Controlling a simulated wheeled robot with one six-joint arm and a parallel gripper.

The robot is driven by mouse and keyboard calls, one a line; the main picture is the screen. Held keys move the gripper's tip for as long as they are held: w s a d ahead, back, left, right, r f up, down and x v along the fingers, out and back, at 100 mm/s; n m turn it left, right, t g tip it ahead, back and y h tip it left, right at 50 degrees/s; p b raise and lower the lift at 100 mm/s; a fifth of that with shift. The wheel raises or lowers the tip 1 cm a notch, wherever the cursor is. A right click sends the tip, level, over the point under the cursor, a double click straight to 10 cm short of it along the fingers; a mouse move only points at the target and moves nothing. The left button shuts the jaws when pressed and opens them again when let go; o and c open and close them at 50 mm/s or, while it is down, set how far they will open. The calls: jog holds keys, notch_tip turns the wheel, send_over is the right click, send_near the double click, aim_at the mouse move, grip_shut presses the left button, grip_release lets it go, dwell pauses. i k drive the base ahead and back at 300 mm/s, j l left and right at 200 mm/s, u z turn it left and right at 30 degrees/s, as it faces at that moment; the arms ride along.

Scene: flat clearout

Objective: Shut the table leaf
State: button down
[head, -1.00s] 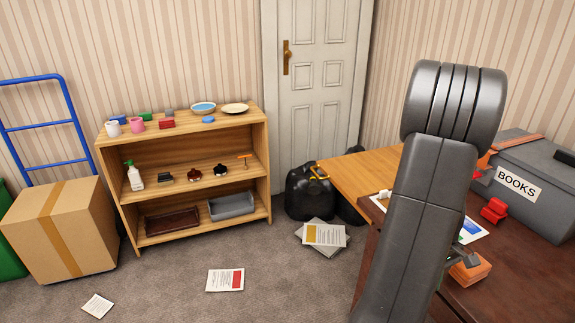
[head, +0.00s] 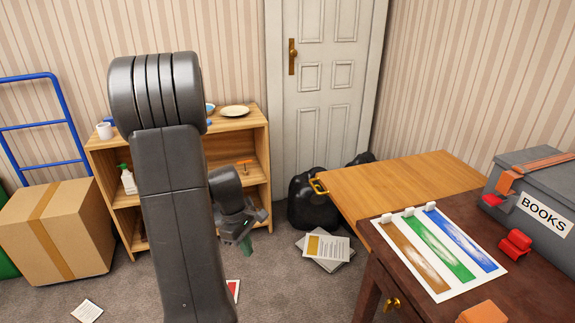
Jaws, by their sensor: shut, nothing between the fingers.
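The table leaf (head: 410,183) is a light-wood panel sticking out from the far left side of the dark brown table (head: 385,262). A brass handle (head: 318,184) is fixed at the leaf's left end. My gripper (head: 243,238) is left of the leaf and handle, apart from both, in front of the shelf. It is shut and empty. My arm hides part of the shelf, and the fingertips are small and dark.
A sheet with brown, green and blue stripes (head: 440,252), a grey BOOKS box (head: 535,205), a red object (head: 515,243) and an orange block (head: 482,313) are on the table. Black bags (head: 312,203) and papers (head: 325,248) lie near the leaf. A shelf (head: 240,145) stands left.

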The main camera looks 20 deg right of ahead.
aim_at(362, 192)
jog(key=i+z, duration=0.25)
jog(key=i, duration=0.3)
jog(key=i+j+z, duration=0.2)
jog(key=i, duration=0.35)
jog(key=i+j+z, duration=0.25)
jog(key=i, duration=0.35)
jog(key=i+z, duration=0.25)
jog(key=z, duration=0.15)
jog(key=i+z, duration=0.25)
jog(key=z, duration=0.2)
